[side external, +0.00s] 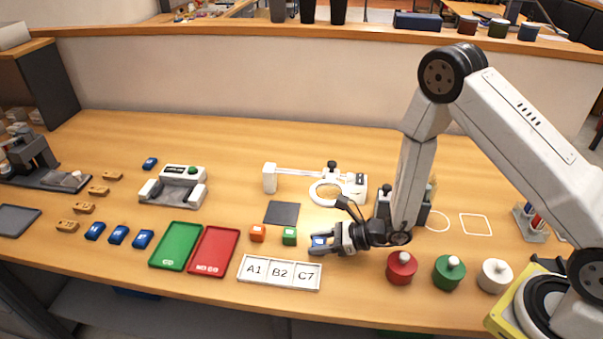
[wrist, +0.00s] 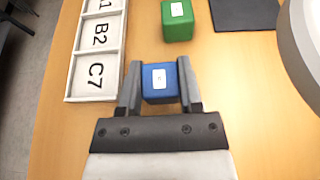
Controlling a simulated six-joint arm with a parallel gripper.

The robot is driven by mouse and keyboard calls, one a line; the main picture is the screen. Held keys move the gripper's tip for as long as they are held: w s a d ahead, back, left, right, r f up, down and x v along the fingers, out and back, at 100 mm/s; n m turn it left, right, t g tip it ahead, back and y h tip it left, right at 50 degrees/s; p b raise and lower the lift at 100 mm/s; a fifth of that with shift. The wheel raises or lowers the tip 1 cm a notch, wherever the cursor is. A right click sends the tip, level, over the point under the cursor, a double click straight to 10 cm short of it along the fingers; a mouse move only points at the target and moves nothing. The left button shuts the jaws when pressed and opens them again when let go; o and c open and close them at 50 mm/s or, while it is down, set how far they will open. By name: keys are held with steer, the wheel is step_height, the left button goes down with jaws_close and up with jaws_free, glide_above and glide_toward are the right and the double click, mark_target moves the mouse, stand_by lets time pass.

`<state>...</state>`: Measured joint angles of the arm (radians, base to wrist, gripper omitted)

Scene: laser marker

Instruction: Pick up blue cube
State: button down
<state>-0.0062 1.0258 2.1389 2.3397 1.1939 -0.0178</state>
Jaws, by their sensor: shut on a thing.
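The blue cube (wrist: 160,84) with a white label sits between the two fingers of my gripper (wrist: 160,88) in the wrist view. The fingers are shut on it from both sides. In the side view my gripper (side external: 323,243) reaches left, low over the table, and the blue cube (side external: 319,241) shows at its fingertips, partly hidden. I cannot tell whether the cube touches the table.
A green cube (side external: 289,236) and an orange cube (side external: 257,233) stand to the left. The white A1/B2/C7 tray (side external: 280,286) lies in front. A dark square pad (side external: 282,213) and a white magnifier ring (side external: 326,193) are behind. Red (side external: 401,268), green and white weights stand right.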

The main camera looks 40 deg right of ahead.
mark_target(319, 241)
steer(key=shift+r, duration=0.1)
steer(key=shift+r, duration=4.9)
steer(key=shift+r, duration=0.1)
